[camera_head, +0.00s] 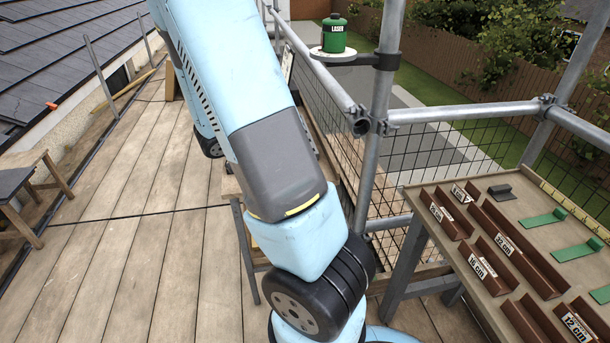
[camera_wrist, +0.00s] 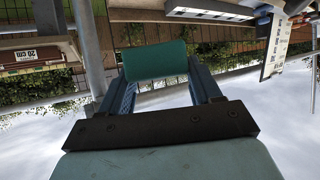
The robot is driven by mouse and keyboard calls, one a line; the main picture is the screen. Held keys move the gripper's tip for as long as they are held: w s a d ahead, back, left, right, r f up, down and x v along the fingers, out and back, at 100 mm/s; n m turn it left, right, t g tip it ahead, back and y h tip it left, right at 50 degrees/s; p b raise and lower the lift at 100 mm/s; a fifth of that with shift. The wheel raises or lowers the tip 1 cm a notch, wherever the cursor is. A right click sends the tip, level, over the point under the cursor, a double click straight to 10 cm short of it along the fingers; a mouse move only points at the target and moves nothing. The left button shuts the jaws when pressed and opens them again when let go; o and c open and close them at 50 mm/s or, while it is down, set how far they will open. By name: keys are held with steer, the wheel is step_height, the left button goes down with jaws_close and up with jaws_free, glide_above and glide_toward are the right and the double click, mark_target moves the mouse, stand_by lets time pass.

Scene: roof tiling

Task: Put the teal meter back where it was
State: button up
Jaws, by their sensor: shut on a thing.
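The teal meter (camera_wrist: 155,58) shows in the wrist view as a plain teal block between the two fingers of my gripper (camera_wrist: 157,72). My gripper is shut on it, with one finger at each side, and the meter appears clear of any surface. Its display or markings do not show from this side. In the head view my arm fills the middle, and neither the gripper nor the meter can be made out.
A green laser (camera_head: 334,36) stands on a round holder on a scaffold pole (camera_head: 379,120). At right, a workbench (camera_head: 428,205) bears several labelled brown pieces (camera_head: 495,245) and green strips (camera_head: 543,219). Mesh and rails border the plank deck (camera_head: 130,240). A wooden trestle (camera_head: 40,170) stands at left.

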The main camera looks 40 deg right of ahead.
steer(key=d+f, duration=0.3)
steer(key=d, duration=0.1)
steer(key=d+f+m+g, duration=0.1)
steer(key=d+f, duration=0.2)
steer(key=d, duration=0.1)
steer(key=d+f+m+g+y, duration=0.1)
steer(key=d+f, duration=0.2)
steer(key=f, duration=0.1)
steer(key=shift+s+d+f, duration=0.1)
steer(key=shift+s+d, duration=0.05)
steer(key=shift+d, duration=0.25)
steer(key=shift+d+f, duration=0.15)
steer(key=shift+f, duration=1.55)
steer(key=o, duration=1.2)
